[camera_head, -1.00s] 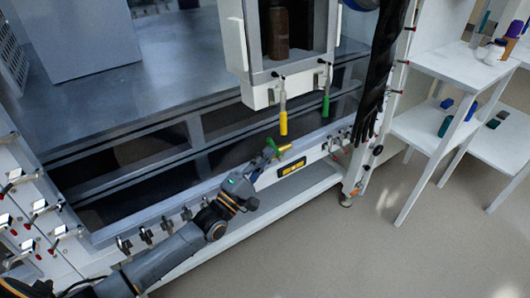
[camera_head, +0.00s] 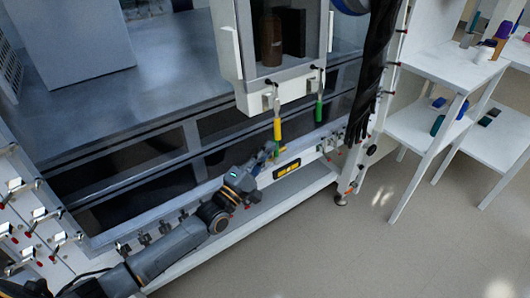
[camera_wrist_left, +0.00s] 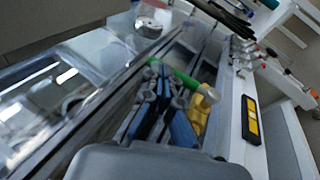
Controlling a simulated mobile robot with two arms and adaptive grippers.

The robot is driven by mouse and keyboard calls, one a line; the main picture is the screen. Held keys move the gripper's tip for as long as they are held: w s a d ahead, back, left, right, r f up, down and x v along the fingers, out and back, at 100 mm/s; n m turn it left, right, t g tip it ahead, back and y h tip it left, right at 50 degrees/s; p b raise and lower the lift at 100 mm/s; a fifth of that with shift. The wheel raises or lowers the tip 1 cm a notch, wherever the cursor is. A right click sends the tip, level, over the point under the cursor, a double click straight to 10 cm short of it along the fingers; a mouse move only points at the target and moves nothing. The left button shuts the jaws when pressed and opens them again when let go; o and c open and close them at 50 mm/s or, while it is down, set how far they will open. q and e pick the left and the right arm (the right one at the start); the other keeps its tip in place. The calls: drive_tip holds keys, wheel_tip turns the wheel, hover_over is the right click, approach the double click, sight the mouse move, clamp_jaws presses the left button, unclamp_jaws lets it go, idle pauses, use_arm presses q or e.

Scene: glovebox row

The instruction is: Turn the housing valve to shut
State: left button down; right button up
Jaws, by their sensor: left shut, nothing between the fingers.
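A valve with a yellow body (camera_wrist_left: 200,112) and a green bar (camera_wrist_left: 187,76) shows in the left wrist view, just right of my left gripper (camera_wrist_left: 160,90). The fingers are shut and empty. They are close beside the valve; I cannot tell whether they touch it. In the head view my left gripper (camera_head: 271,150) is at the front rail, below a hanging yellow handle (camera_head: 277,128), and mostly hides the valve there. A green handle (camera_head: 319,111) hangs to the right. Both handles hang under a white-framed housing (camera_head: 278,92). My right gripper is not in view.
A black glove (camera_head: 371,75) hangs right of the housing. A yellow-and-black label (camera_head: 287,169) is on the rail near my gripper. Small fittings (camera_head: 145,239) line the rail at left. White shelves (camera_head: 440,70) stand at right, with open floor in front.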

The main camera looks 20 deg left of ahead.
use_arm(q)
drive_tip(key=shift+r, duration=0.1)
idle(0.4)
drive_tip(key=v, duration=1.2)
